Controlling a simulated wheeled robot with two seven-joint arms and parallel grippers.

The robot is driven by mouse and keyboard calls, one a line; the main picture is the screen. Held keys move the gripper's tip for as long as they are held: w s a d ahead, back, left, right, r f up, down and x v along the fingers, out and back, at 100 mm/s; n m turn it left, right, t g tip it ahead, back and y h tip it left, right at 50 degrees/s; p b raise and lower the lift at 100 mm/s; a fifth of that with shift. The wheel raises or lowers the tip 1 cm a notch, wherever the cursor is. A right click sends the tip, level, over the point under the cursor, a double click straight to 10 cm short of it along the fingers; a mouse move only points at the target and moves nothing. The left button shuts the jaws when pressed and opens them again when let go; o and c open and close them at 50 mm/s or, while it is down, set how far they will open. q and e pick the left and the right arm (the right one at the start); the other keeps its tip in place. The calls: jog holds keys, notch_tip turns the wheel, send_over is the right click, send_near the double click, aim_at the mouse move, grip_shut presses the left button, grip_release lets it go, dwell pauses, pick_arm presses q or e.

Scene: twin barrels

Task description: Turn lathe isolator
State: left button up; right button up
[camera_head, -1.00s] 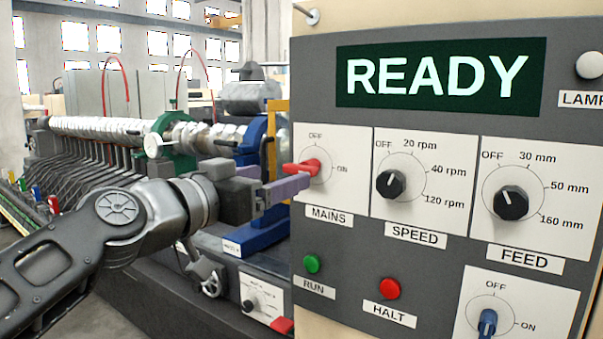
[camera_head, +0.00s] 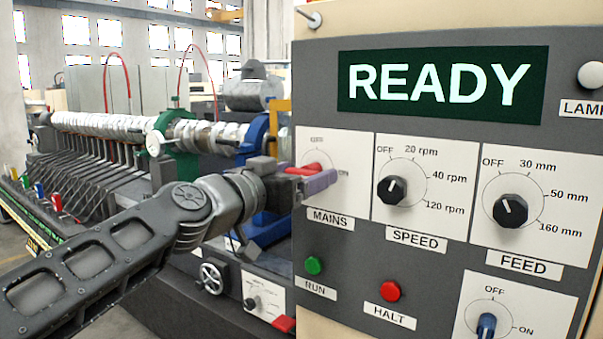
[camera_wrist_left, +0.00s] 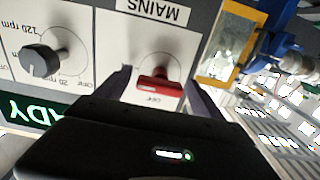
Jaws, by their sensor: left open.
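The red rotary handle (camera_head: 313,168) sits on the white MAINS plate (camera_head: 311,204), which is marked OFF and ON. My left gripper (camera_head: 318,180) is at this plate, its purple-grey finger partly covering the dial in the head view. In the left wrist view the red handle (camera_wrist_left: 160,86) lies between the two open fingers, crosswise, with gaps on both sides. I cannot tell its exact pointing direction. No label reads "isolator". A blue OFF/ON knob (camera_head: 487,325) is at the bottom right of the panel. My right gripper is not in view.
The grey panel carries SPEED (camera_head: 392,190) and FEED (camera_head: 510,210) knobs, a green RUN button (camera_head: 314,265), a red HALT button (camera_head: 390,290) and a display (camera_head: 442,83) reading READY. The lathe (camera_head: 110,130) stands behind my left arm.

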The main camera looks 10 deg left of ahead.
pick_arm(q)
jog(key=shift+c, duration=0.6)
jog(key=c, duration=1.2)
jog(key=shift+c, duration=0.2)
jog(key=shift+n, duration=0.5)
jog(key=n, duration=1.2)
jog(key=shift+n+p, duration=0.3)
jog(key=shift+p, duration=0.1)
jog(key=shift+n+p, duration=0.35)
jog(key=shift+n, duration=1.85)
